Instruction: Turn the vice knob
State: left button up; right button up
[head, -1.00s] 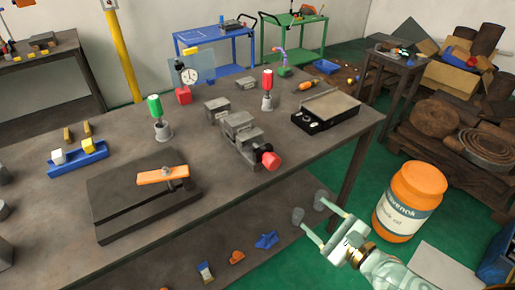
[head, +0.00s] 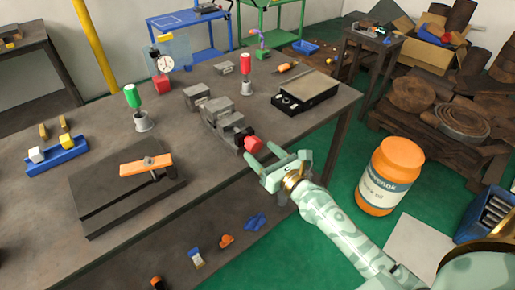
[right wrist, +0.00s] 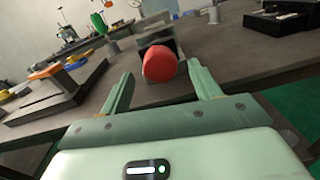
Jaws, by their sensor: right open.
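The grey metal vice (head: 222,121) stands near the front edge of the workbench. Its red knob (head: 253,144) faces the front edge; it also shows as a round red end in the right wrist view (right wrist: 159,64). My right gripper (head: 276,161) is open and empty, just in front of the knob. In the right wrist view the knob appears between and beyond the two fingertips (right wrist: 160,85), with no contact visible. The gap between the fingers and the knob is hard to judge. My left gripper is not in view.
The workbench (head: 190,195) holds a dark plate with an orange clamp bar (head: 146,165) to the left. A black box (head: 305,90) lies right of the vice. Red-handled (head: 245,68) and green-handled tools (head: 132,97) stand behind. An orange drum (head: 389,175) stands on the green floor.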

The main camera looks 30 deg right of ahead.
jog(key=shift+w+a, duration=0.2)
jog(key=shift+w, duration=1.2)
jog(key=c, duration=1)
jog(key=shift+n, duration=0.3)
